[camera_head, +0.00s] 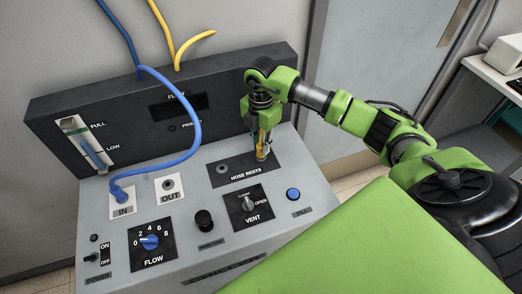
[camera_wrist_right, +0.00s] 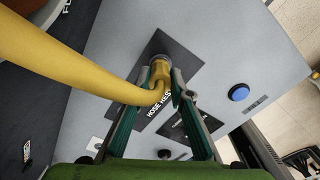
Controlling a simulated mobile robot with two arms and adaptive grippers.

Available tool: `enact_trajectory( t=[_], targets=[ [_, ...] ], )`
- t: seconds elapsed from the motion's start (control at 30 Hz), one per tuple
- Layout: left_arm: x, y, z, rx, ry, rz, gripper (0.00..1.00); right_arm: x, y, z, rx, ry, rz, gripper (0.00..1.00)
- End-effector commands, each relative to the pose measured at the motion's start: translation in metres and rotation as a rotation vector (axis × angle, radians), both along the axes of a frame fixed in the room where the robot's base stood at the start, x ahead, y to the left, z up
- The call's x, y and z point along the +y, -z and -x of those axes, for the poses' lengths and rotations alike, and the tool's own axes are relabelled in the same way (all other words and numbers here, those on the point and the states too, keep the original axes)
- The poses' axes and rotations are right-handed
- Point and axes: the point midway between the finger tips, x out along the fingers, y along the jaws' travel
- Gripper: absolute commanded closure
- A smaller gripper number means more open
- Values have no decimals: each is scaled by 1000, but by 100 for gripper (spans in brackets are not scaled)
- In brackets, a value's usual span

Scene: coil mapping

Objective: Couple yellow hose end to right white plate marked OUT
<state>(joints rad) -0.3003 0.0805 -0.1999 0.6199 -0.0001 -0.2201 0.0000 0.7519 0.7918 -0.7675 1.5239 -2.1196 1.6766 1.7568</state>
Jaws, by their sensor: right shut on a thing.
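The yellow hose end (camera_head: 264,146) stands at the right spot of the black HOSE RESTS plate (camera_head: 230,177). My right gripper (camera_head: 262,148) is around it from above, shut on it. In the right wrist view the yellow hose end (camera_wrist_right: 159,72) lies between the fingers of my right gripper (camera_wrist_right: 160,84), and the hose bends off to the upper left. I cannot tell whether the end still sits in its rest. The right white plate marked OUT (camera_head: 161,195) has an empty dark port. My left gripper is not in view.
A blue hose (camera_head: 196,112) is plugged into the white IN plate (camera_head: 122,212), left of OUT, and arches up. The FLOW knob (camera_head: 149,242), a black knob (camera_head: 204,220), the VENT knob (camera_head: 248,203) and a blue button (camera_head: 293,194) sit in front. A dark upright panel (camera_head: 110,105) stands behind.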

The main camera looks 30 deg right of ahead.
Motion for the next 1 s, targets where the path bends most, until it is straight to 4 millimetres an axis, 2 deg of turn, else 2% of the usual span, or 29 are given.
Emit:
enact_trajectory(
  t=[0.67, 1.0],
  targets=[
    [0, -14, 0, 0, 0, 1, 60, 0, -18, 0, 0, 0, 0, 100],
    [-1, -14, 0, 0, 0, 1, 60, 0, -19, 0, 0, 0, 0, 100]
  ],
)
